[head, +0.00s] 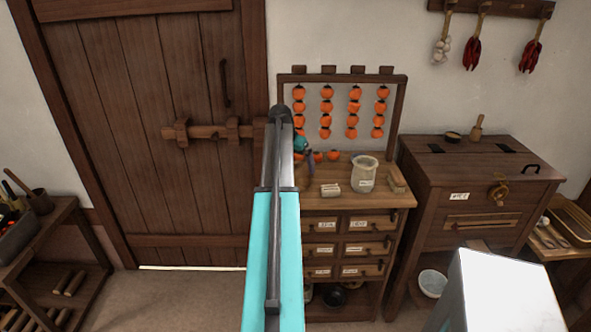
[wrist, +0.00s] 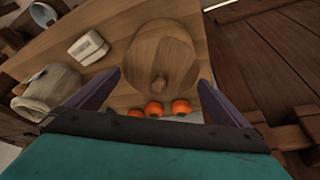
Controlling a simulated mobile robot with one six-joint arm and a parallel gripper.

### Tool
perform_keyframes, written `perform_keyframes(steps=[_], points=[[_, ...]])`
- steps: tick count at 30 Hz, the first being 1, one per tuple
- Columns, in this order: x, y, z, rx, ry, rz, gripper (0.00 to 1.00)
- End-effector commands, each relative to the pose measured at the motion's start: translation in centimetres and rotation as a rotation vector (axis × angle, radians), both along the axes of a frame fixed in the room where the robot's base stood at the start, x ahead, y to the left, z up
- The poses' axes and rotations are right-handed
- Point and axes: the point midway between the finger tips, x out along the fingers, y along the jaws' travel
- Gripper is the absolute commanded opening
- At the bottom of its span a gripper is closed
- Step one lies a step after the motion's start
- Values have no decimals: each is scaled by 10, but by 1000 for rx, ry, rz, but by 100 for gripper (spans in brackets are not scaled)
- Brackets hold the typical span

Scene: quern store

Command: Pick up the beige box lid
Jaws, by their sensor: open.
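Whether the fingers touch the lid I cannot tell. A small beige box (wrist: 90,48) lies left of the lid, outside the fingers, and also shows in the head view (head: 331,189). I cannot tell whether its top is separate. In the head view my gripper (head: 307,160) is partly hidden and my arm covers the round lid.
A pale jar (head: 363,175) stands right of the beige box. Several orange persimmons (wrist: 155,109) lie near the lid, and more hang from the rack (head: 400,110) behind. A brown chest (head: 470,175) stands to the right, a wooden door (head: 150,120) to the left.

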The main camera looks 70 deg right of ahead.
Motion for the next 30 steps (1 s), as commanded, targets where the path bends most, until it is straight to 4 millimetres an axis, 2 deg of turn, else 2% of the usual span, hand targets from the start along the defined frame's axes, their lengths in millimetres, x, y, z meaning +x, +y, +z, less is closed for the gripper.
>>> perform_keyframes(steps=[9,15,30], points=[[0,0,0,0,0,0,100],[0,0,0,0,0,0,68],[0,-1,8,-1,0,-1,67]])
